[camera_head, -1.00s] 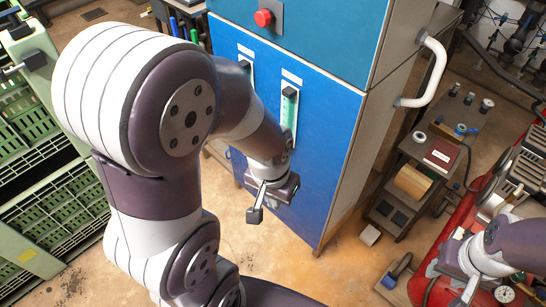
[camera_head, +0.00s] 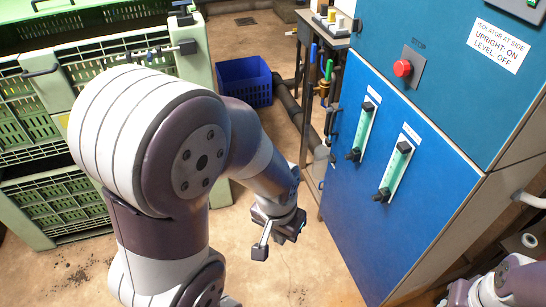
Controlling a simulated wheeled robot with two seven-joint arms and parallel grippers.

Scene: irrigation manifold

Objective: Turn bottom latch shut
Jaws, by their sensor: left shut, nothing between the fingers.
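At upper left stands a light green slatted crate unit (camera_head: 201,100). I cannot tell for sure which is the bottom latch; my left arm hides part of the crate front. My left gripper (camera_head: 261,250) is shut and empty, pointing down over the floor between the crates and the blue cabinet, apart from both. My right arm shows only at the bottom right corner, with its fingers out of view.
A blue cabinet (camera_head: 400,235) fills the right side, with a red stop button (camera_head: 402,68) and two green gauge tubes (camera_head: 396,170). A dark blue bin (camera_head: 244,82) stands on the floor behind my left arm. The floor around my left gripper is clear.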

